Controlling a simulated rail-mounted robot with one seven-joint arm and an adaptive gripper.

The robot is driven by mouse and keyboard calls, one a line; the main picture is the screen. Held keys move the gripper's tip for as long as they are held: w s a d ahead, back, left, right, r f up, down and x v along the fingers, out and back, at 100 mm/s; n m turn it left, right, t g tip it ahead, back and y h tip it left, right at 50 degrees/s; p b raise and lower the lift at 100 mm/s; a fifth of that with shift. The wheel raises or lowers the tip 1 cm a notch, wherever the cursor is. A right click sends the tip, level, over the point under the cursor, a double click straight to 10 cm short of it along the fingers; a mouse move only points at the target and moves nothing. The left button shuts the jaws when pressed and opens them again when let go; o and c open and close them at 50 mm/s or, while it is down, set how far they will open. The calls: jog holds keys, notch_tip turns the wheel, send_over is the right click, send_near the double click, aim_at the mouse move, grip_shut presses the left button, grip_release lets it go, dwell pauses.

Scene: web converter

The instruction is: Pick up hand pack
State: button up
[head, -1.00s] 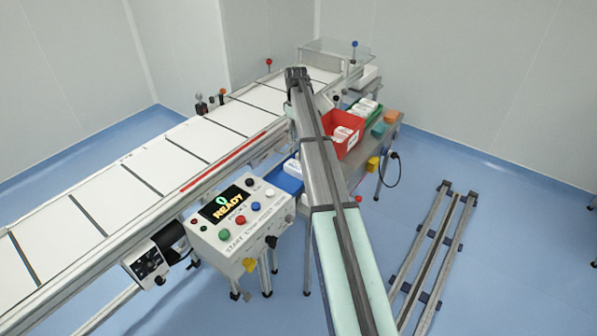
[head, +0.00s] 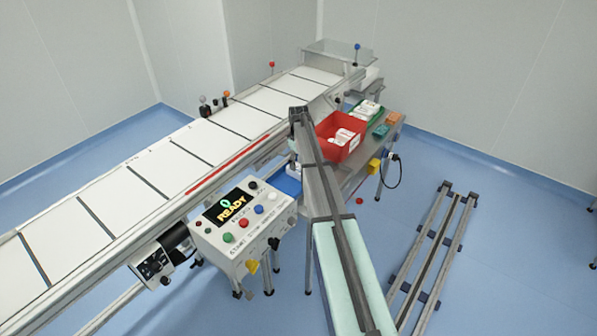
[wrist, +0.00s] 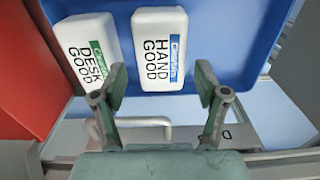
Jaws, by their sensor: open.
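The hand pack (wrist: 159,60) is a white block marked HAND GOOD with a blue label. It lies in a blue tray (wrist: 225,45) in the wrist view. My gripper (wrist: 161,82) is open, and its fingertips are to either side of the hand pack's near end in the picture. I cannot tell the remaining height gap. The desk pack (wrist: 87,55), white with a green label, lies just left of it, close to the left finger. In the head view the blue tray (head: 287,184) is partly hidden by my arm, which also hides my gripper.
A red bin (head: 349,153) with white packs stands beside the blue tray; its red wall (wrist: 25,70) fills the wrist view's left edge. A metal handle (wrist: 145,122) lies in front of the tray. The conveyor (head: 120,185) and control box (head: 240,235) are to the left.

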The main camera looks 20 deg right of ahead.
aim_at(298, 167)
notch_tip(298, 167, down, 4)
jog(key=shift+f+p, duration=0.15)
jog(key=shift+p, duration=0.6)
jog(key=c, duration=1)
jog(key=shift+r, duration=0.2)
